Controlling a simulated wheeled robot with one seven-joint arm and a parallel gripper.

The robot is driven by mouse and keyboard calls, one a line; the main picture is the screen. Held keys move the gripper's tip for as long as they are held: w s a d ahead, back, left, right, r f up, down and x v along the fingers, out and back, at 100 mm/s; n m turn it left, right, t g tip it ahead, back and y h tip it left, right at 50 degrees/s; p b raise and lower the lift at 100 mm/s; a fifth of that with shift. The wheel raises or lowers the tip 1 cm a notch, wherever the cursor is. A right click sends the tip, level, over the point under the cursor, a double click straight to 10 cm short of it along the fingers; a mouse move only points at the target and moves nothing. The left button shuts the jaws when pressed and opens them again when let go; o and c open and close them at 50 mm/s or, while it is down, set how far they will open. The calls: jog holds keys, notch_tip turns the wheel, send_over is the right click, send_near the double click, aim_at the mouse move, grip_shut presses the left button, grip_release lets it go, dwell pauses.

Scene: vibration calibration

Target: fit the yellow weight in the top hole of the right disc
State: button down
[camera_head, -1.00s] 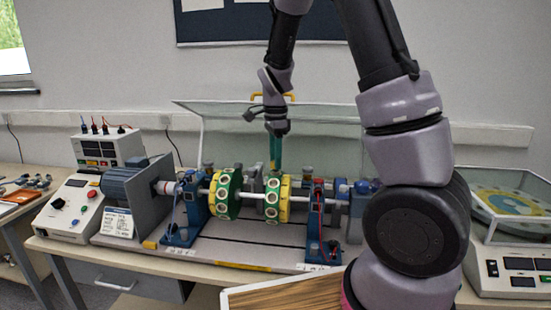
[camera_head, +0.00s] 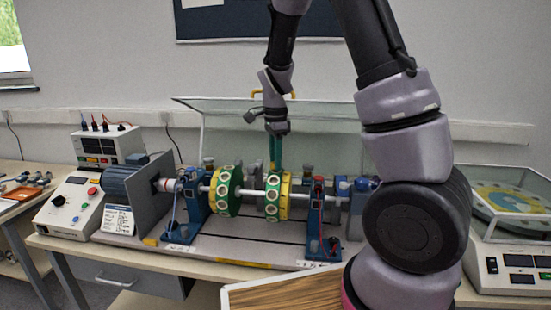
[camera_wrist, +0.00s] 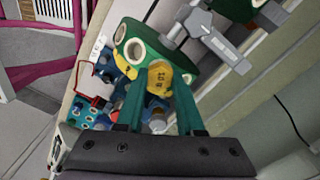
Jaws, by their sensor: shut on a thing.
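The right disc (camera_head: 273,201) is green with a yellow part and white-rimmed holes, upright on the shaft. In the wrist view the green disc (camera_wrist: 180,47) shows two open white-rimmed holes. My gripper (camera_head: 275,166) points down at the top of the right disc. In the wrist view its green fingers (camera_wrist: 158,92) are shut on the yellow weight (camera_wrist: 160,76), marked 10 g. The weight is at the disc's rim; I cannot tell how deep it sits in the top hole. In the head view the weight is hidden by the fingers and the disc.
The left disc (camera_head: 225,192) stands on the same shaft (camera_head: 250,193). Blue bearing stands (camera_head: 317,220) flank the discs. A clear raised cover (camera_head: 225,125) is behind the rig. A motor (camera_head: 135,187) is at the left, and a wooden-topped tray (camera_head: 290,293) is in front.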

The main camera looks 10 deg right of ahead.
jog(key=shift+f, duration=0.3)
jog(key=shift+c, duration=2.2)
grip_release()
jog(key=shift+r, duration=0.1)
notch_tip(320, 180, up, 11)
jog(key=shift+f, duration=0.2)
